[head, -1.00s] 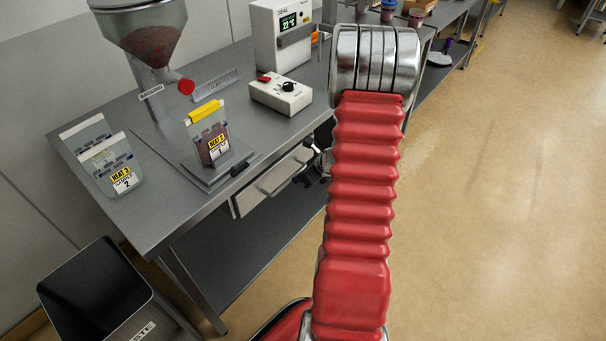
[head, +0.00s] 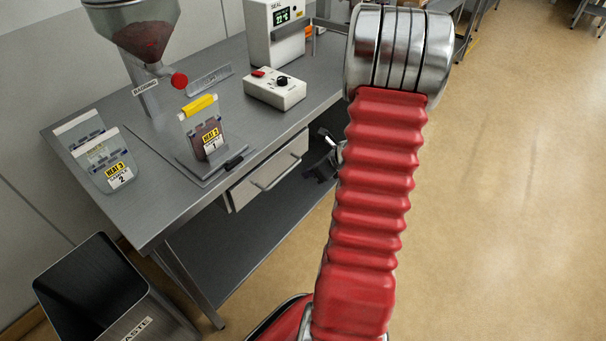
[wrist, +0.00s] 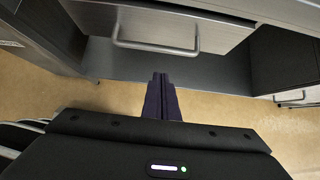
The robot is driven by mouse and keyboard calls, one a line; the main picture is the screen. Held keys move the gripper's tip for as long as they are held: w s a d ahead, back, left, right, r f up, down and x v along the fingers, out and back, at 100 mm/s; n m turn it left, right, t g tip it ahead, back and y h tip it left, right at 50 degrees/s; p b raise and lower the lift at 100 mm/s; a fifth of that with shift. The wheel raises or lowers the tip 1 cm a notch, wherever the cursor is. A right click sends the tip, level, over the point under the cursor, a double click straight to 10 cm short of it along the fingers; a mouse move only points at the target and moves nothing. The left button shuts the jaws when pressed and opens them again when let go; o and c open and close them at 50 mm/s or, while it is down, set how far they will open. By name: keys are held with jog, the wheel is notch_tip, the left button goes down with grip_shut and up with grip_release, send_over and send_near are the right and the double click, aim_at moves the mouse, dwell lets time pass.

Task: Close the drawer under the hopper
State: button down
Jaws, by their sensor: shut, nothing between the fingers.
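The drawer (head: 270,176) has a pale metal front and a bar handle. It sits beneath the bench edge, below the hopper (head: 145,35). No open interior shows, and its front looks close to the bench edge; I cannot tell whether it is fully flush. In the wrist view the drawer front (wrist: 190,32) and its handle (wrist: 155,45) lie beyond my fingertips. My gripper (wrist: 160,78) is shut and empty, apart from the handle. In the head view my gripper (head: 325,160) is a dark shape right of the drawer, partly hidden behind my red arm.
The bench (head: 110,200) carries a bag (head: 207,135) on a plate, two bags at left, a control box (head: 275,90) and a sealer unit (head: 275,35). A waste bin (head: 95,285) stands at front left. The floor at right is clear.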

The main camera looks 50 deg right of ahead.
jog(key=shift+v, duration=2.9)
jog(key=shift+s, duration=0.1)
jog(key=s+a+r+n, duration=0.2)
jog(key=a+r+n, duration=0.5)
jog(key=a+n, duration=0.4)
jog(key=s+a+r+n+g, duration=0.1)
jog(key=s+a+r+n, duration=0.2)
jog(key=a+r+n, duration=0.4)
jog(key=s+a+r+n+g, duration=0.1)
jog(key=s+a+r+n, duration=0.2)
jog(key=a+r+n, duration=0.4)
jog(key=a+n, duration=0.9)
jog(key=a, duration=0.2)
jog(key=shift+r+n+h, duration=0.3)
jog(key=shift+n, duration=0.1)
